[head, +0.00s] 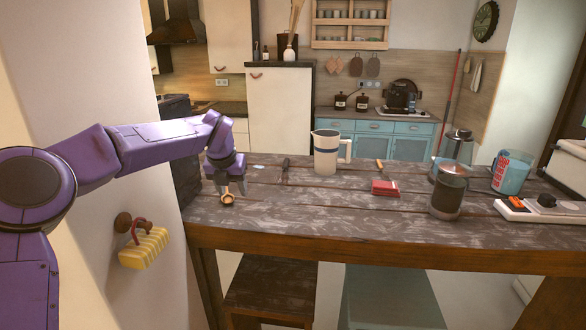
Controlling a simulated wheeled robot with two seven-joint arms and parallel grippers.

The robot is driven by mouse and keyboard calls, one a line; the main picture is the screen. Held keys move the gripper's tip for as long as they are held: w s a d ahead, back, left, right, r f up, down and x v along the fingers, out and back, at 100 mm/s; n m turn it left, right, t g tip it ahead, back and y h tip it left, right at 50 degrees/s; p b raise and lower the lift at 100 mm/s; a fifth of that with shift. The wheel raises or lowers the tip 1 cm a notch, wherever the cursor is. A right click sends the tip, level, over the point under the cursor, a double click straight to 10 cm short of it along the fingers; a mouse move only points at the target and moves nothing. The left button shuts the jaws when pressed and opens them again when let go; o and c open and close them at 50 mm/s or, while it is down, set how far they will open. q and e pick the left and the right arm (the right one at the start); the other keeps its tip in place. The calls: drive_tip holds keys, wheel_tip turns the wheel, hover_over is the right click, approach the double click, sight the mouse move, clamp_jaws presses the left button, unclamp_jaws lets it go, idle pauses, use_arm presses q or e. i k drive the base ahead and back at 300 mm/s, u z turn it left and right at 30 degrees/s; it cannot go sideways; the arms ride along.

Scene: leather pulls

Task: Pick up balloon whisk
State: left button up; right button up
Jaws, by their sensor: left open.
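What looks like the balloon whisk (285,169), a thin tool with a dark handle, lies on the wooden counter (300,220) left of the white jug; its wires are too small to make out clearly. My left gripper (232,192) is open, pointing down near the counter's left end, to the left of the whisk and apart from it. A small round brown thing (227,201) lies right at its fingertips; I cannot tell whether they touch. My right gripper is not in view.
A red block (385,188), an orange-handled tool (380,166), a dark jar (447,192), a glass press (456,150) and a blue-and-red cup (512,171) are to the right. The counter's front middle is clear.

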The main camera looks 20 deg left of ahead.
sight(284, 166)
drive_tip(key=i, duration=1.15)
drive_tip(key=u, duration=0.05)
